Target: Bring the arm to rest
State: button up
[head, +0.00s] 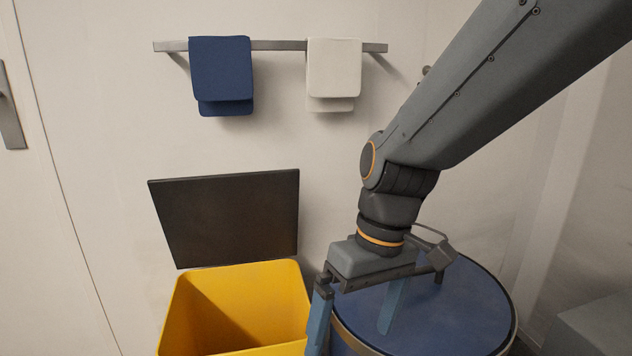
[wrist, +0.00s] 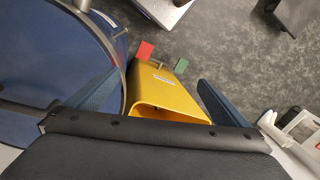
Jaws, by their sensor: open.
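My gripper (head: 356,322) points down at the lower middle of the head view, with its two blue fingers spread wide apart. It is open, and I see nothing held between the fingers. It is in front of and above the left part of a round drum with a blue top (head: 455,308). In the wrist view the fingers of my gripper (wrist: 153,92) frame a yellow bin (wrist: 170,97) below. My arm reaches in from the upper right of the head view.
The yellow bin (head: 292,290) stands left of my gripper with its dark lid (head: 226,220) raised. A wall rail (head: 280,45) holds a blue cloth (head: 221,70) and a white cloth (head: 334,68). Grey floor (wrist: 235,40) is bare in places in the wrist view.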

jog(key=s+d+r+m+h+p, duration=0.1)
jog(key=s+d+r+m+p, duration=0.1)
jog(key=d+p, duration=0.4)
jog(key=s+d+r+m+h+p, duration=0.1)
jog(key=d+r+m+p, duration=0.3)
jog(key=d+r+p, duration=0.3)
jog(key=shift+s+d+r+t+p, duration=0.2)
jog(key=shift+s+d+t+p, duration=0.15)
jog(key=shift+p, duration=1.9)
